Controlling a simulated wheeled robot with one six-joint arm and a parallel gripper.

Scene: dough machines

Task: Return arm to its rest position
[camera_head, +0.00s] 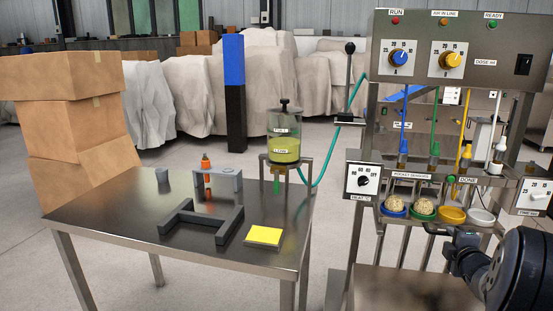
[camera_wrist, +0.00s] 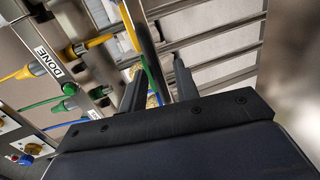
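My gripper (camera_head: 457,244) is at the lower right of the head view, in front of the dough machine (camera_head: 416,45) and close to its row of cups. My dark arm comes in from the right edge. In the wrist view the two black fingers of my gripper (camera_wrist: 160,75) stand apart, and I see nothing held between them. The fingertips are small and partly hidden in the head view.
Blue (camera_head: 393,210), orange (camera_head: 452,215) and white (camera_head: 482,217) cups sit under the nozzles. A metal table (camera_head: 130,228) at left bears a dark bracket (camera_head: 202,222) and a yellow pad (camera_head: 264,236). Boxes (camera_head: 75,110) stand behind it.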

